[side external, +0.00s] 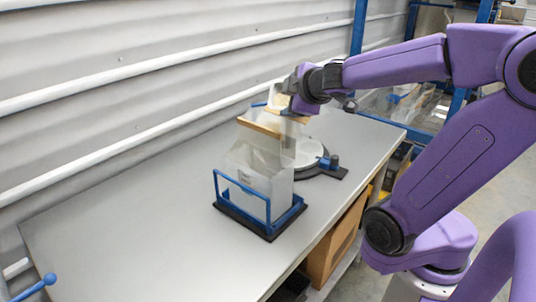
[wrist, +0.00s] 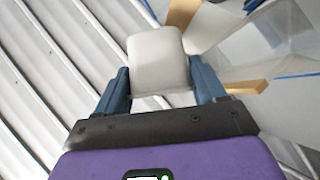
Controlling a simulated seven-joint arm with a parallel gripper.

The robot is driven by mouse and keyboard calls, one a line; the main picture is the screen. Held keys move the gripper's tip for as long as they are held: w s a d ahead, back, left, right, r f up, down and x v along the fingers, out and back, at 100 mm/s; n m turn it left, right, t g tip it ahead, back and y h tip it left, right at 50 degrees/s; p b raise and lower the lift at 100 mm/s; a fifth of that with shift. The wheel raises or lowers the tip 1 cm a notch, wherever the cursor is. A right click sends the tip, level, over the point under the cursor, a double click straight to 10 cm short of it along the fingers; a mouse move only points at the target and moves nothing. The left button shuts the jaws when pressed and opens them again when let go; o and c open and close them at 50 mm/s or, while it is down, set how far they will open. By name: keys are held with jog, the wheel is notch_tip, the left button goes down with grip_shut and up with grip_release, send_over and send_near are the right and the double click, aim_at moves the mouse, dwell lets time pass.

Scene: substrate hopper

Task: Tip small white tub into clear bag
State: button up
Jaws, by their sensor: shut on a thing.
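The small white tub (wrist: 160,55) is between the two blue fingers of my gripper (wrist: 158,76) in the wrist view. My gripper is shut on it. The bag stands upright in a blue frame (side external: 241,190) on a black base. Tan strips (side external: 260,128) run along its mouth, and one shows right of the tub in the wrist view (wrist: 245,87). I cannot see the tub's contents or its exact tilt.
A white round dish (side external: 309,150) sits on a black base just behind the bag stand, close to it. The grey table (side external: 130,225) is clear to the left and front. A corrugated wall with pale rails runs along the back.

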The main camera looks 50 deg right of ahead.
jog(key=n, duration=0.4)
jog(key=shift+w+a+f, duration=0.1)
jog(key=shift+w+f, duration=0.1)
jog(key=shift+w, duration=0.15)
jog(key=n, duration=0.3)
jog(key=shift+w+a+f+t, duration=0.25)
jog(key=shift+f+t, duration=0.05)
jog(key=shift+t, duration=0.1)
jog(key=n, duration=0.2)
jog(key=a+n, duration=0.1)
jog(key=n, duration=0.1)
jog(key=w+n, duration=0.1)
jog(key=n, duration=0.1)
jog(key=shift+a+r+t+h, duration=0.2)
jog(key=shift+r+t+h, duration=0.1)
jog(key=shift+h, duration=0.1)
jog(key=shift+s, duration=0.1)
